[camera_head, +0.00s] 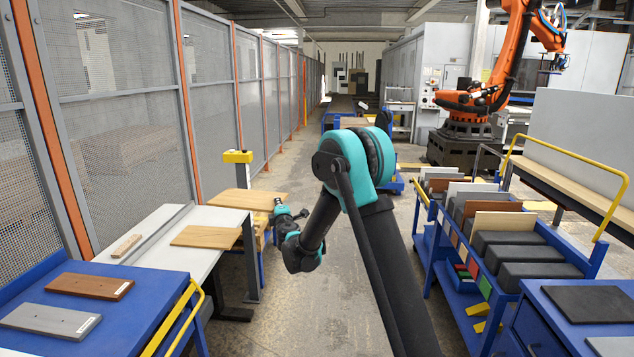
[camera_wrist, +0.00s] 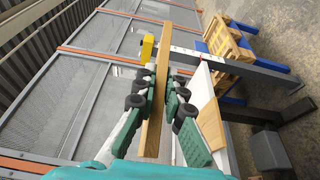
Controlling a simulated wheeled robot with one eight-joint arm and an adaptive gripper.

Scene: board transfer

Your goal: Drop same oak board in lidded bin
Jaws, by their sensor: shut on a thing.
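An oak board (camera_head: 247,199) is held by my gripper (camera_head: 278,209) above the far end of the white table. In the wrist view, the board (camera_wrist: 153,130) runs lengthwise between the two green fingers of my gripper (camera_wrist: 161,84), which are shut on it. Another oak board (camera_head: 205,237) lies flat on the white table; it also shows in the wrist view (camera_wrist: 210,121). I cannot make out a lidded bin for certain in either view.
The white table (camera_head: 160,225) also carries a small wooden block (camera_head: 126,246). A blue table (camera_head: 110,325) in front holds a brown board (camera_head: 90,286) and a grey board (camera_head: 50,321). A mesh fence (camera_head: 110,110) runs along the left. A blue cart (camera_head: 430,245) with board slots stands right.

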